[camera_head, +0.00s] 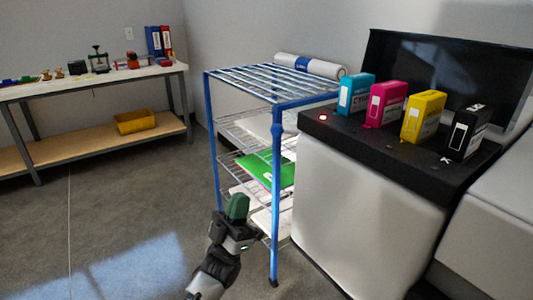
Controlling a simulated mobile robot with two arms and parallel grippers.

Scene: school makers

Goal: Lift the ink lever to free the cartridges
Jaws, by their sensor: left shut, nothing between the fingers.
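Cyan (356,93), magenta (386,104), yellow (423,116) and black (467,132) ink cartridges stand upright in a row in the black top of a white machine (365,215). A dark lid (455,75) stands raised behind them. I cannot make out an ink lever for certain. My left gripper (237,207), with green fingertips, is shut and empty. It shows in front of the wire rack, left of and lower in the picture than the cartridges. My right gripper is not in view.
A blue-framed wire rack (276,160) stands left of the machine, with a white roll (310,66) on top and a green sheet (262,170) on a shelf. A workbench (95,77) with a yellow bin (136,121) is at the back left. The floor at left is clear.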

